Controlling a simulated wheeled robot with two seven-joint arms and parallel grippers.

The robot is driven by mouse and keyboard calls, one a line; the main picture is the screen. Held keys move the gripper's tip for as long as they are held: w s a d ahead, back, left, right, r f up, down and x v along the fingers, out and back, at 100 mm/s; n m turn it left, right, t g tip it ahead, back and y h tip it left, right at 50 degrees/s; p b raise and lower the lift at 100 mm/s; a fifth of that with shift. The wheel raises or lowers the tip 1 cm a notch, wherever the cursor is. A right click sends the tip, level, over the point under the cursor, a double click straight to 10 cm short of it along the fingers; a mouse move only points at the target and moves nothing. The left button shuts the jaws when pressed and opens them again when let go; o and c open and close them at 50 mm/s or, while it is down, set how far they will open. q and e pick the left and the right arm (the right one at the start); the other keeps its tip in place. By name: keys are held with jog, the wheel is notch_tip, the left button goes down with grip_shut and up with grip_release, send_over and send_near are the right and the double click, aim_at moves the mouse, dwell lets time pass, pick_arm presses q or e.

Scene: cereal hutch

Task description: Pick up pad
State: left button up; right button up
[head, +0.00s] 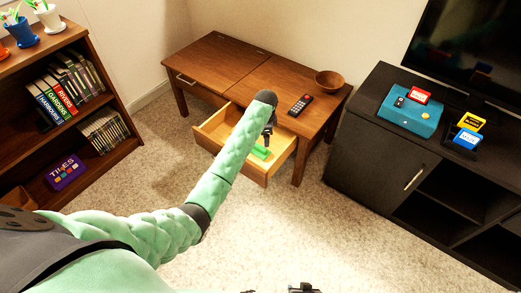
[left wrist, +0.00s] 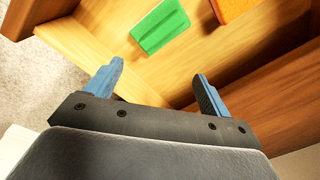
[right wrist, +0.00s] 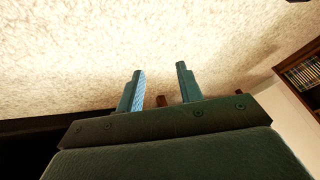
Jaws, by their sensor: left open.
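A flat green pad (head: 260,152) lies in the pulled-out drawer (head: 209,139) of the wooden table. In the left wrist view the green pad (left wrist: 160,24) rests on the drawer floor, ahead of the fingers. My left gripper (left wrist: 158,72) is open and empty, above the drawer and apart from the pad. In the head view my left arm covers part of the drawer. My right gripper (right wrist: 160,72) is open with nothing between its fingers, away from the table over the carpet.
An orange item (left wrist: 232,8) lies beside the green pad in the drawer. The drawer walls rise around them. A remote (head: 300,105) and a wooden bowl (head: 329,81) stand on the table. A bookshelf (head: 108,98) is left, a black TV cabinet (head: 370,150) right.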

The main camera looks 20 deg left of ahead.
aim_at(263, 149)
pick_arm(q)
jog(key=shift+s+a+f+m+g, duration=0.1)
jog(key=shift+s+f+m+g, duration=0.05)
jog(key=shift+f+m, duration=0.35)
jog(key=shift+s+a+f+m+g, duration=0.15)
jog(key=shift+f+m, duration=0.25)
jog(key=shift+f, duration=0.2)
jog(key=m, duration=0.3)
jog(key=shift+s+d+f, duration=0.1)
jog(key=shift+f, duration=0.1)
jog(key=shift+m, duration=1.4)
jog(key=shift+s+f, duration=0.1)
jog(key=shift+f, duration=1.1)
jog(key=shift+s+a+f+b, duration=0.15)
jog(key=shift+f+b, duration=0.15)
jog(key=shift+f, duration=1.05)
jog(key=shift+s+a+f+b, duration=0.1)
jog(key=shift+f+b, duration=0.15)
jog(key=shift+f, duration=1.05)
jog(key=c, duration=1.1)
pick_arm(e)
jog(key=w+t, duration=0.2)
jog(key=w, duration=0.1)
jog(key=shift+w+a+r+t+y, duration=0.1)
jog(key=shift+w+a+t+y, duration=0.2)
jog(key=shift+t, duration=0.1)
